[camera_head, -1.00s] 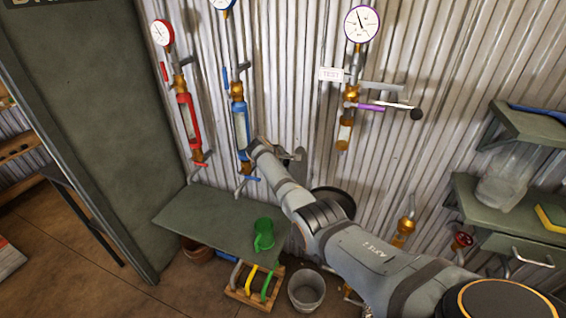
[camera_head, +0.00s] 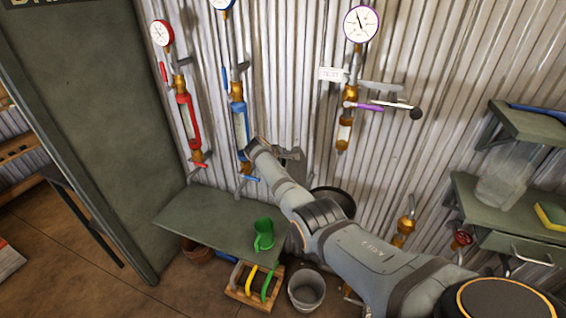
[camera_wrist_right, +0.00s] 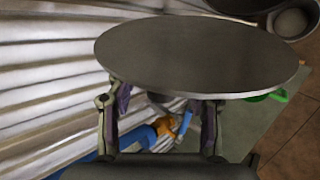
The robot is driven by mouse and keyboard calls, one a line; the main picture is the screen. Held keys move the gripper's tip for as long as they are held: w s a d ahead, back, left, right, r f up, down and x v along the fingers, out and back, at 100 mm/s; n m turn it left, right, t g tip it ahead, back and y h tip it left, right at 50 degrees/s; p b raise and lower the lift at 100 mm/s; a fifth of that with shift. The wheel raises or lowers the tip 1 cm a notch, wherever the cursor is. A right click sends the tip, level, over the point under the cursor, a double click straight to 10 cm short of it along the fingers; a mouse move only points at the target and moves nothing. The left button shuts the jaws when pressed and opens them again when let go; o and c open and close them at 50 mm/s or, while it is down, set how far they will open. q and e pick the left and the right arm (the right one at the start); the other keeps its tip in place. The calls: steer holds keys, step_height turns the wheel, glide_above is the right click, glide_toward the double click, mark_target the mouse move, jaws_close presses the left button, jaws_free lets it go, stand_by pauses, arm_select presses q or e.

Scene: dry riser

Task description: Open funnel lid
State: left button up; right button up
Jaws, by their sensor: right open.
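A large round grey disc, which looks like the funnel lid (camera_wrist_right: 195,55), fills the upper middle of the right wrist view. My right gripper (camera_wrist_right: 162,103) is open, with its two fingers apart just below the disc's near edge. I cannot tell whether the fingers touch it. In the head view my right arm reaches toward the wall, and its gripper (camera_head: 287,154) is small and partly hidden there. A dark round rim (camera_head: 335,199) shows behind my arm; I cannot tell if it is the funnel. My left gripper is not in view.
Gauge pipes with red (camera_head: 187,115) and blue (camera_head: 240,125) sections stand on the corrugated wall. A green bench (camera_head: 205,215) holds a green mug (camera_head: 263,235). A bucket (camera_head: 306,290) and a crate of coloured handles (camera_head: 255,285) stand below. Shelves (camera_head: 470,200) are at right.

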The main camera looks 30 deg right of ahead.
steer(key=v, duration=1.2)
steer(key=s+a+f+y, duration=0.1)
steer(key=s+f, duration=0.1)
steer(key=f, duration=0.8)
steer(key=s+a+f+y, duration=0.1)
steer(key=s+f, duration=0.1)
steer(key=f, duration=0.9)
steer(key=s+a+f+m+g+y, duration=0.1)
steer(key=s+f, duration=0.5)
steer(key=f, duration=0.3)
steer(key=s+f+y, duration=0.1)
steer(key=s+f, duration=0.5)
steer(key=f, duration=0.4)
steer(key=s+a+f+m+g+y, duration=0.1)
steer(key=s+f+m, duration=0.1)
steer(key=s+f, duration=0.55)
steer(key=s+f+m+y, duration=0.1)
steer(key=s+f, duration=0.4)
steer(key=s, duration=0.6)
steer(key=s+f+m, duration=0.2)
steer(key=s+f, duration=0.1)
steer(key=s, duration=0.9)
steer(key=s+d+f+m+g+y, duration=0.1)
steer(key=s+f+m, duration=0.1)
steer(key=s, duration=1)
steer(key=shift+f+m, duration=0.4)
steer(key=shift+f, duration=0.3)
steer(key=shift+s, duration=0.1)
